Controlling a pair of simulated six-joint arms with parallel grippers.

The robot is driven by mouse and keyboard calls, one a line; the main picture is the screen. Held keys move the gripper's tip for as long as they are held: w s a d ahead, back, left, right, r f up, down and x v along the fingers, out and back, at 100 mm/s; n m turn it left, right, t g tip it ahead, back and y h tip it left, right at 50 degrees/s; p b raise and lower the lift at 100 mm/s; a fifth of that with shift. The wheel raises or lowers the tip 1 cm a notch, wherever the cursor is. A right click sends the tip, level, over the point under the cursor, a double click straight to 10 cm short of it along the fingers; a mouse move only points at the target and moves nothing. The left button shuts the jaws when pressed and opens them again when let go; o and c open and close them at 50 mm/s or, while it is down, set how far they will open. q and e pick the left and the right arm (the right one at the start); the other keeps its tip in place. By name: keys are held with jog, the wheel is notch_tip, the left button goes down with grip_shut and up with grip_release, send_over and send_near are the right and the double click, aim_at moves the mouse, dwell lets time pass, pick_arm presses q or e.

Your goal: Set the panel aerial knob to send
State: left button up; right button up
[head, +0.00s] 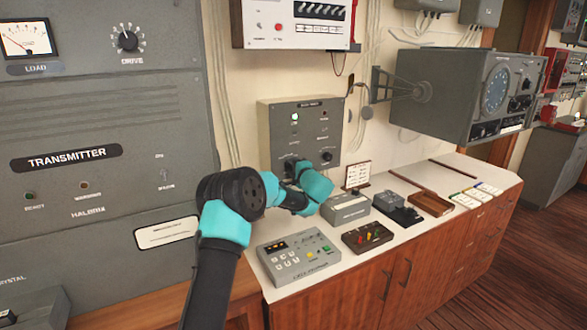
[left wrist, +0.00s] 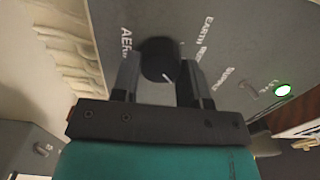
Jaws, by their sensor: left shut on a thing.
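The grey wall panel (head: 302,128) hangs above the counter in the head view. Its aerial knob (left wrist: 156,56) is round and dark with a white pointer line in the left wrist view. The lettering "AER" (left wrist: 127,43) is left of the knob; "EARTH" (left wrist: 209,27) and a partly hidden word are to its right. My left gripper (left wrist: 160,82) is shut on the knob, one finger on each side. My right gripper is not in view.
A second dark knob (head: 326,156) sits at the panel's lower right, close to my left wrist. A lit lamp (left wrist: 283,91) and a small toggle (left wrist: 250,91) are on the panel. Boxes, including a grey keypad unit (head: 298,257), stand on the counter below.

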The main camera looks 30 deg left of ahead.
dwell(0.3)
pick_arm(q)
jog(key=o, duration=0.9)
jog(key=v, duration=1.7)
jog(key=shift+d, duration=0.25)
